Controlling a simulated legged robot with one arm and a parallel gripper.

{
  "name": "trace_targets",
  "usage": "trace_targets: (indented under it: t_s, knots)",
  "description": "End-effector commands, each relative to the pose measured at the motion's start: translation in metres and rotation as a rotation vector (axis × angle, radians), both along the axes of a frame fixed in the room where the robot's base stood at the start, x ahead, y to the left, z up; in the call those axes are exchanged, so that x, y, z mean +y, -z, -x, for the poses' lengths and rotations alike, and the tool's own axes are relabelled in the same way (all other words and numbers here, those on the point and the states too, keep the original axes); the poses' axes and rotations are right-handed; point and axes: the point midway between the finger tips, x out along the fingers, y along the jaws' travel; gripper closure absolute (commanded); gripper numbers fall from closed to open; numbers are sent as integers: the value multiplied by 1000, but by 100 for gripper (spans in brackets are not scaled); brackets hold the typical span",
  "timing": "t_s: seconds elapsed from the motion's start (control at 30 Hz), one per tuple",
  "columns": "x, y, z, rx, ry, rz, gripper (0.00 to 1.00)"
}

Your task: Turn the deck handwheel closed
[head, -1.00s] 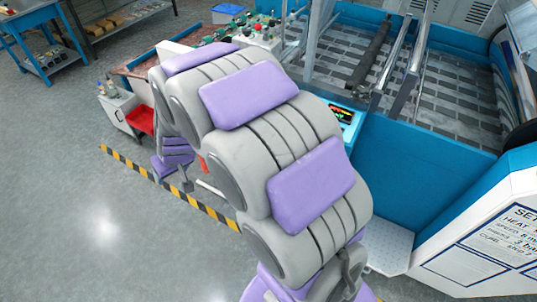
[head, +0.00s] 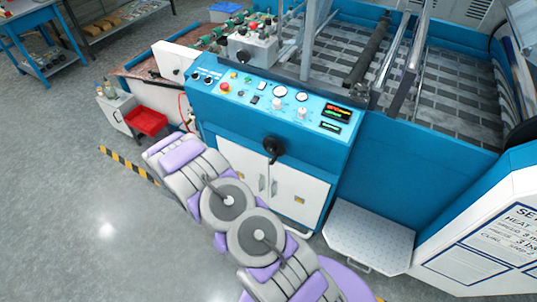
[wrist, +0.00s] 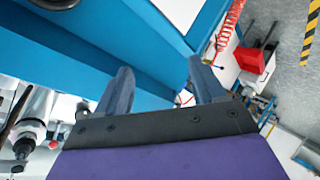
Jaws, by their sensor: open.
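A black handwheel-like knob (head: 273,147) sits on the front of the blue machine, below its control panel (head: 275,95). A grey valve block (head: 252,46) with red and black knobs stands on the deck behind the panel. I cannot tell which is the deck handwheel. In the wrist view, a silver fitting with a dark round knob (wrist: 26,148) shows at lower left, apart from my fingers. My gripper (wrist: 161,88) is open and empty beside a blue machine surface. In the head view my arm reaches to the panel's lower left; the fingertips are hidden there.
A red tray (head: 147,121) sits by a small white cabinet (head: 114,112) at left; it also shows in the wrist view (wrist: 256,60), near a red coiled hose (wrist: 229,30). A metal step (head: 369,237) stands at lower right.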

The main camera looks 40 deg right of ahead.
Motion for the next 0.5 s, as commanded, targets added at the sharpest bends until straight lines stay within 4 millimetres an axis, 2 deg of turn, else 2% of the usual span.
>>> trace_targets:
  t_s: [0.03, 0.2, 0.33, 0.5]
  knots:
    - [-9, 16, 10, 16, 19, 60, 31]
    - [-41, 45, 46, 58, 89, 303, 31]
    - [-60, 60, 79, 105, 133, 476, 31]
    - [-77, 68, 111, 152, 174, 637, 31]
